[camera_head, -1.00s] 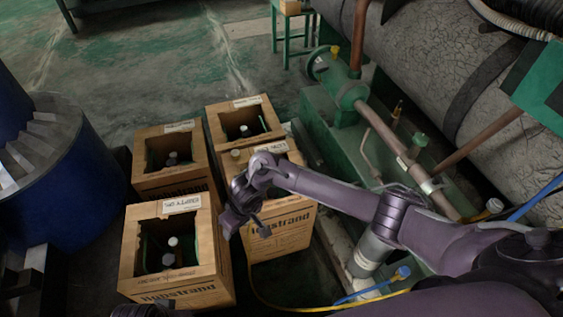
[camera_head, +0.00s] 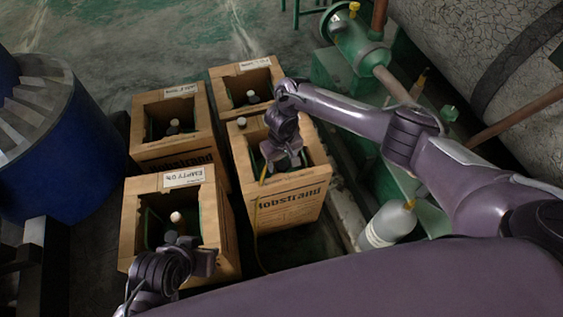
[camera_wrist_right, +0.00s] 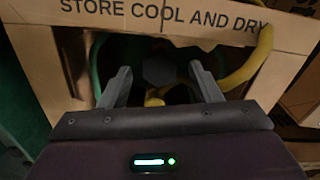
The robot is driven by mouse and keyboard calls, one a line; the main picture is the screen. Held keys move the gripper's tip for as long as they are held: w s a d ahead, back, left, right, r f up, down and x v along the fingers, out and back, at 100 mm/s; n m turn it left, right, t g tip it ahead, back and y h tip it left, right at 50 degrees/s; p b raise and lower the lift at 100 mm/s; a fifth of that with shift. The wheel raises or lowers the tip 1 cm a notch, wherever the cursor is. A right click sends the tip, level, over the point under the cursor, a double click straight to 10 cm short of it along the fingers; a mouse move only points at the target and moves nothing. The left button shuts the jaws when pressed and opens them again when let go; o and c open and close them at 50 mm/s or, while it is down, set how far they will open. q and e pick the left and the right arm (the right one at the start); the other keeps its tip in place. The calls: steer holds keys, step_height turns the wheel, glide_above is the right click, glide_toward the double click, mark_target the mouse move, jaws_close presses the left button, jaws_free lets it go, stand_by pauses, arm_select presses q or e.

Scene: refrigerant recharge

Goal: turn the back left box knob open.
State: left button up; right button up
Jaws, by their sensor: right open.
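The back left cardboard box (camera_head: 172,163) has an open top, with a small dark knob (camera_head: 173,127) showing inside. Neither gripper is at it. My right gripper (camera_head: 283,163) points down into the front right box (camera_head: 283,210). In the right wrist view its two fingers (camera_wrist_right: 160,88) are apart, with a dark round knob (camera_wrist_right: 160,69) beyond and between them and no visible grip on it. My left gripper (camera_head: 203,262) is at the near side of the front left box (camera_head: 128,222); its fingertips are not clear.
The back right box (camera_head: 219,98) stands beside the back left one. A yellow hose (camera_wrist_right: 248,68) runs by the right gripper. A blue drum (camera_head: 62,150) stands left, a pale cylinder (camera_head: 388,226) right. Green machinery (camera_head: 360,50) borders the right side. Floor behind the boxes is clear.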

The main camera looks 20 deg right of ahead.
steer(key=shift+f, duration=0.1)
steer(key=c, duration=1)
